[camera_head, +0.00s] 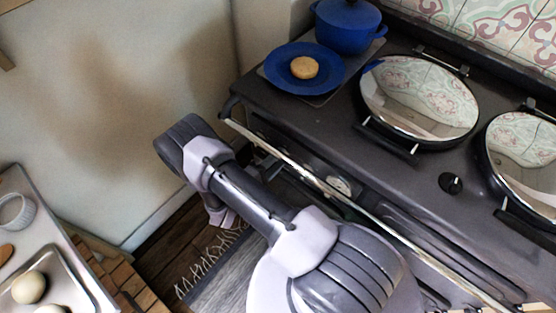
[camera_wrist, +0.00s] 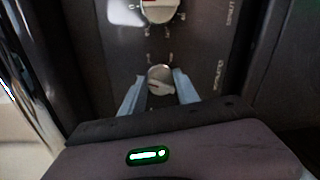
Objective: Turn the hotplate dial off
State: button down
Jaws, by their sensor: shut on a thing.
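In the wrist view, a round pale metal dial (camera_wrist: 160,80) with a raised grip bar sits on the dark panel of the range. My gripper (camera_wrist: 159,87) has one pale finger on each side of this dial and is shut on it. Small marks surround the dial, and lettering to its right is too blurred to read, so I cannot confirm its setting. A second, similar dial (camera_wrist: 160,9) with a red mark is above it, cut by the frame's top edge. In the head view my gripper and the held dial are hidden.
The dark range (camera_head: 330,125) has a bright front rail (camera_head: 300,166), which also runs along the wrist view's left side (camera_wrist: 25,85). Two domed lids (camera_head: 418,95), a blue pot (camera_head: 346,25) and a blue plate (camera_head: 283,74) with a round biscuit (camera_head: 304,68) are on top. A counter stands at left.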

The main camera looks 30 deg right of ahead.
jog(key=shift+n+b, duration=0.35)
jog(key=shift+n, duration=1.65)
jog(key=shift+r, duration=0.1)
jog(key=c, duration=0.9)
grip_release()
jog(key=shift+a, duration=0.15)
jog(key=p+v, duration=0.3)
jog(key=v, duration=1.4)
jog(key=shift+a, duration=0.15)
jog(key=shift+w, duration=0.1)
